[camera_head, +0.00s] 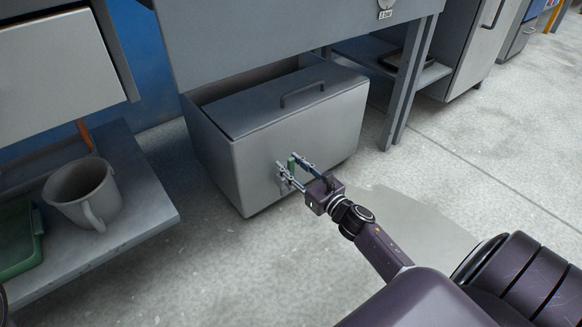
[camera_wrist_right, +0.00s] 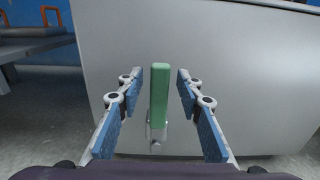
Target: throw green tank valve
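The green valve handle (camera_head: 291,163) is on the front of a grey tank (camera_head: 312,122) with a lid, standing on the floor under the table. In the right wrist view the green handle (camera_wrist_right: 160,95) stands upright above a metal stem (camera_wrist_right: 157,134). My right gripper (camera_head: 294,163) is open at the tank's front. In the right wrist view its fingers (camera_wrist_right: 158,92) are on either side of the handle, with a gap on both sides. My left gripper is not in view.
A grey mug (camera_head: 84,193) and a green box (camera_head: 18,238) sit on a low shelf (camera_head: 140,228) at left. A table leg (camera_head: 408,85) stands right of the tank. The concrete floor (camera_head: 470,150) at right is mostly clear.

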